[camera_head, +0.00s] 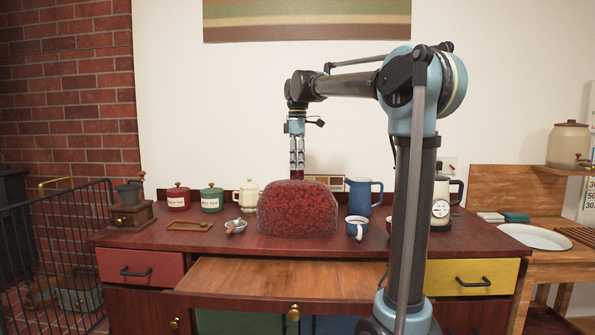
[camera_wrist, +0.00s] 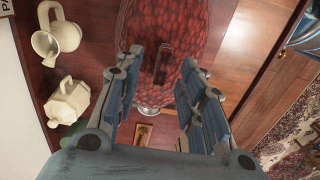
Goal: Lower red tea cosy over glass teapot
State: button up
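The red mottled tea cosy (camera_head: 297,210) stands upright on the dark red counter, at the middle of the head view. In the wrist view the cosy (camera_wrist: 150,28) fills the top centre, with a dark loop (camera_wrist: 163,62) on its top. My gripper (camera_head: 297,172) points down just above the cosy's top. In the wrist view my gripper (camera_wrist: 162,60) has its fingers apart, with the loop showing between them; I cannot tell whether they touch it. I cannot make out the glass teapot; whether it is under the cosy is hidden.
Left of the cosy stand a cream pot (camera_head: 248,196), a green canister (camera_head: 211,199), a red canister (camera_head: 177,198) and a strainer (camera_head: 236,227). A blue jug (camera_head: 360,196) and a white mug (camera_head: 357,228) stand close on its right. A wooden panel (camera_head: 285,278) juts out in front.

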notch_tip(320, 180, up, 10)
jog(key=shift+f, duration=0.25)
jog(key=shift+w, duration=0.1)
